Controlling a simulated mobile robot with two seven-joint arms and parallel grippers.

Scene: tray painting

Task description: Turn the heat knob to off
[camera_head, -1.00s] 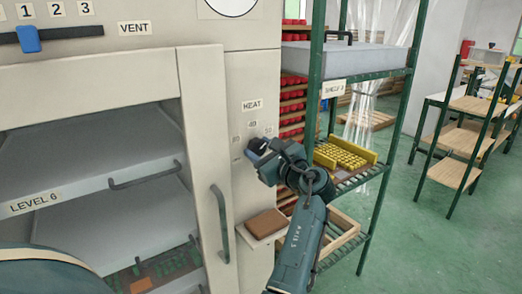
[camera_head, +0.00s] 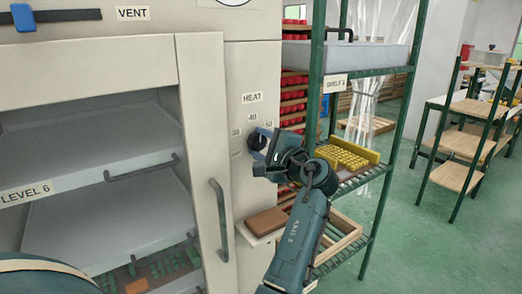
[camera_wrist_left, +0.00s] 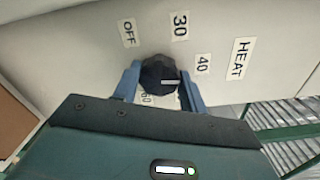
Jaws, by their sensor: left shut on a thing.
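The heat knob (camera_head: 257,140) is a dark round knob on the cream panel right of the oven door, below the HEAT label (camera_head: 252,98). My left gripper (camera_wrist_left: 160,85) is shut on the heat knob (camera_wrist_left: 158,72), one blue finger on each side. In the left wrist view, the knob's white mark points right, a little past the 40 label (camera_wrist_left: 203,63) on the side away from 30. The OFF label (camera_wrist_left: 129,32) is at the upper left of the knob, before the 30 label (camera_wrist_left: 180,25). The 50 label is not readable there. My right gripper is not in view.
The oven door handle (camera_head: 219,220) is left of my arm. A small ledge with a brown block (camera_head: 267,222) is below the knob. A green shelf rack (camera_head: 312,100) with a yellow tray (camera_head: 345,157) stands close on the right. Open floor (camera_head: 420,240) lies further right.

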